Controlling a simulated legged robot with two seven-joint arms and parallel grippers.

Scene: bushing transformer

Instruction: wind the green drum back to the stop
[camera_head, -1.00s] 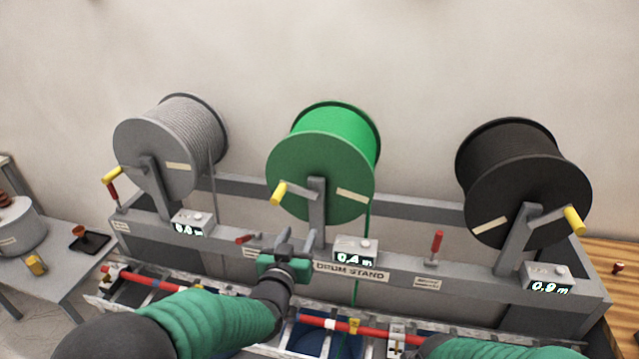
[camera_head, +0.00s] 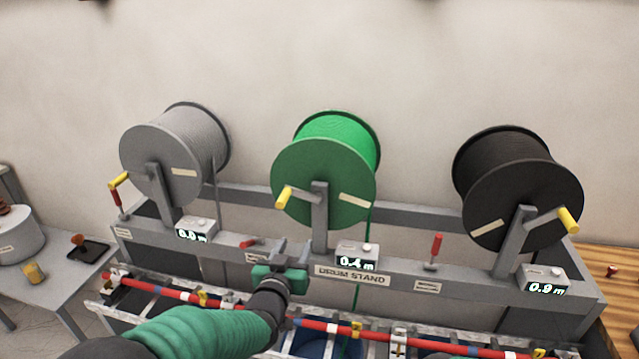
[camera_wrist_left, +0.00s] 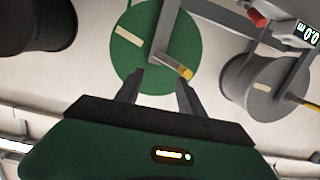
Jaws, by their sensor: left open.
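The green drum (camera_head: 325,180) hangs in the middle of the drum stand (camera_head: 400,272), with its yellow crank handle (camera_head: 284,197) at the left of its face. A green cable runs down from its right side. The counter (camera_head: 357,257) below it reads 0.4 m. My left gripper (camera_head: 291,247) is open and empty, below the yellow handle and apart from it. In the left wrist view, the green drum (camera_wrist_left: 155,50) and its handle (camera_wrist_left: 186,72) show beyond the open fingers (camera_wrist_left: 160,85). My right gripper is not in view.
A grey drum (camera_head: 175,155) is at the left and a black drum (camera_head: 520,190) at the right, each with a yellow handle. A red lever (camera_head: 436,250) stands right of the green drum's counter. Red bars (camera_head: 310,324) cross the front. A side table (camera_head: 50,280) stands at left.

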